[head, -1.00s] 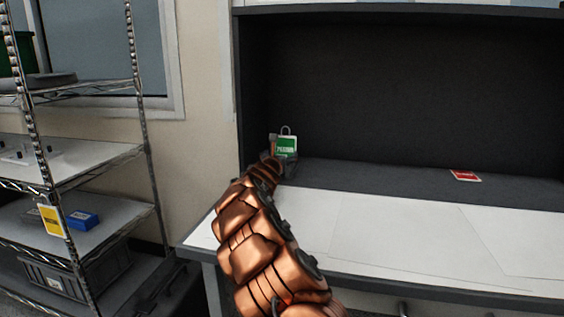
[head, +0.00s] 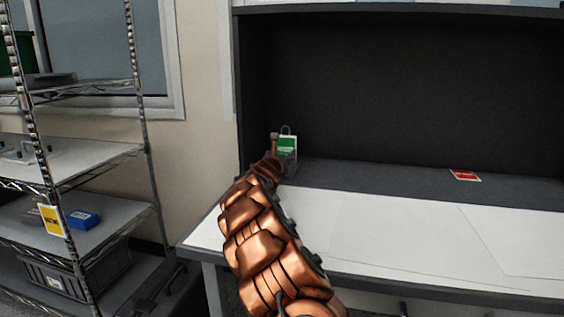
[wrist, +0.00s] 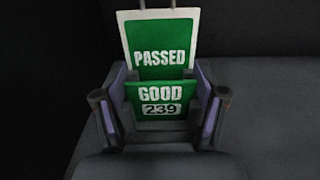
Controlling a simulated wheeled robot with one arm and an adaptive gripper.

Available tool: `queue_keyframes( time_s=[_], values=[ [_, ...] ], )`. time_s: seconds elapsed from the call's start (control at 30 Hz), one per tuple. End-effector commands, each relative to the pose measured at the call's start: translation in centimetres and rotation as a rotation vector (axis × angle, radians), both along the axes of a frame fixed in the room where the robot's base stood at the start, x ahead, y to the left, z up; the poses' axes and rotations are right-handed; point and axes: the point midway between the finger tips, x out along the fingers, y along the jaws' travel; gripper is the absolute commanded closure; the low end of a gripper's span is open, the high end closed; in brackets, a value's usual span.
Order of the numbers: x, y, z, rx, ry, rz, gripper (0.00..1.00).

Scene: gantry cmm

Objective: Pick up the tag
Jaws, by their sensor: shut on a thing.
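The green-and-white tag (head: 288,143) stands upright at the left end of the desk's dark back strip, with a loop at its top. In the wrist view the tag (wrist: 160,58) reads "PASSED", and a green panel below it (wrist: 158,96) reads "GOOD 239". I cannot tell whether these are one piece or two. My gripper (head: 286,160) is at the tag's lower part, which it partly hides in the head view. In the wrist view my gripper (wrist: 160,105) has a finger on each side of the lower panel, shut on the tag.
A red card (head: 465,175) lies on the dark strip at the right. The white desk top (head: 400,235) is clear. A wire shelf (head: 50,170) on the left holds a blue box (head: 83,219), a yellow card (head: 51,220) and a dark crate (head: 75,275).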

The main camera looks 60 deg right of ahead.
Motion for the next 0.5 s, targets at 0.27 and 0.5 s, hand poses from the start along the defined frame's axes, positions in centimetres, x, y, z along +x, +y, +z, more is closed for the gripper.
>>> queue_keyframes(
  time_s=[0.27, 0.5],
  values=[
    [0.1, 0.0, 0.6, 0.000, 0.000, 0.001, 0.47],
    [0.1, 0.1, 4.7, 0.001, -0.003, 0.002, 0.47]
  ],
)
